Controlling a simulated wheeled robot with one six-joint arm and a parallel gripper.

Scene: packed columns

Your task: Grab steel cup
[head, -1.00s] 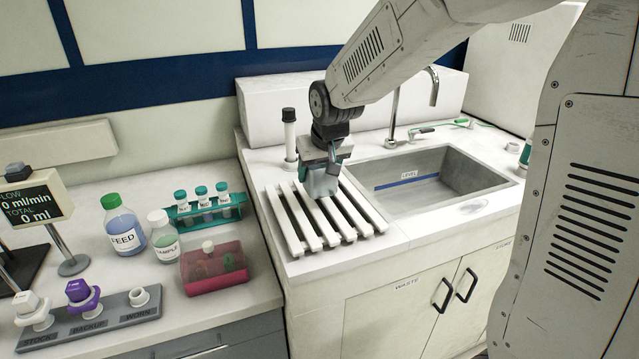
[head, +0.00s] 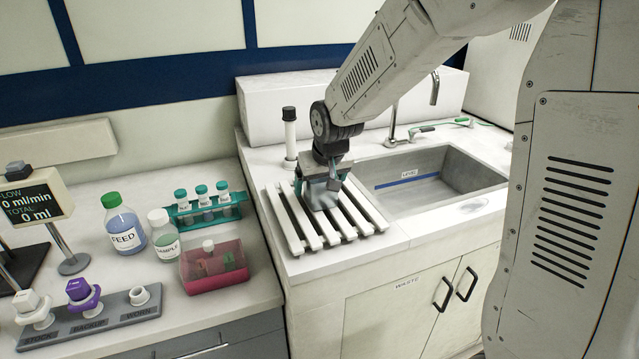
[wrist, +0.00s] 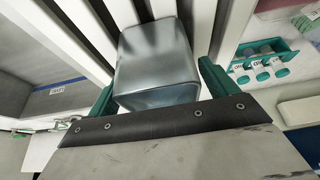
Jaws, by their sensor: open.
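The steel cup (head: 321,196) is a small grey metal cup on the white slatted drying rack (head: 352,232) left of the sink. In the wrist view the cup (wrist: 155,65) lies between the two green fingers of my gripper (wrist: 157,82), with gaps at both sides. My gripper (head: 319,188) is open and reaches down over the cup from above, hiding part of it in the head view.
The sink basin (head: 425,180) with a tap is right of the rack. A black-capped bottle (head: 289,140) stands behind the rack. On the left counter are a FEED bottle (head: 124,228), a SAMPLE bottle (head: 163,236), a teal tube rack (head: 205,213) and a pink box (head: 213,268).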

